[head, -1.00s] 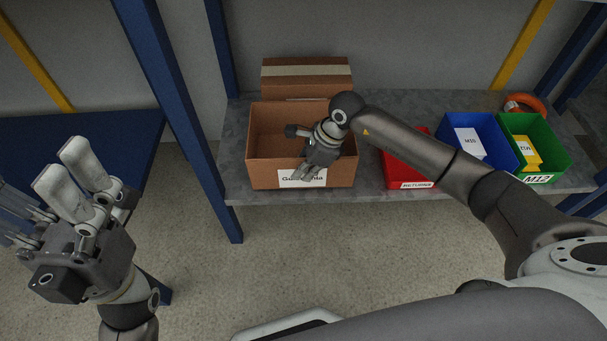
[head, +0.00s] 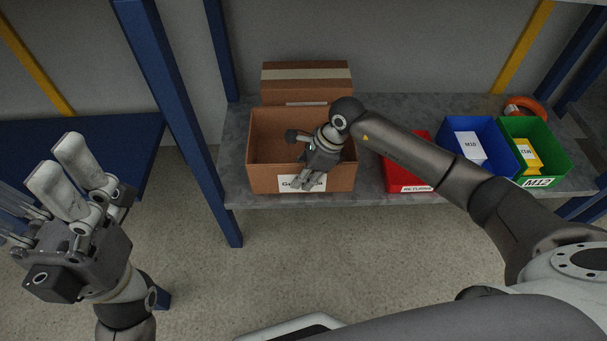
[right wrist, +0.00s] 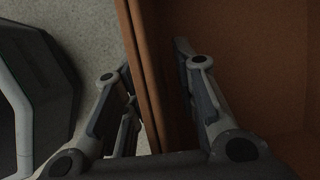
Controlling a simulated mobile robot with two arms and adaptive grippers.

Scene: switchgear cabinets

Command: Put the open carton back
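The open carton (head: 264,178) is a brown box without a closed top, with a white label (head: 287,183) on its front. It stands upright on the grey shelf. My right gripper (head: 302,183) reaches down at its front wall and partly covers the label. In the right wrist view, the carton's wall (right wrist: 147,75) runs between the fingers of the right gripper (right wrist: 155,75), one side inside the carton and the other outside. Gaps show beside the wall, so the gripper looks open. My left gripper (head: 52,180) is open and empty, away from the shelf at the left.
A closed, taped carton (head: 306,80) stands directly behind the open one. To the right are a red bin (head: 400,178), a blue bin (head: 497,140) and a green bin (head: 550,160), with an orange ring (head: 525,104) behind. A blue post (head: 178,120) stands left of the shelf.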

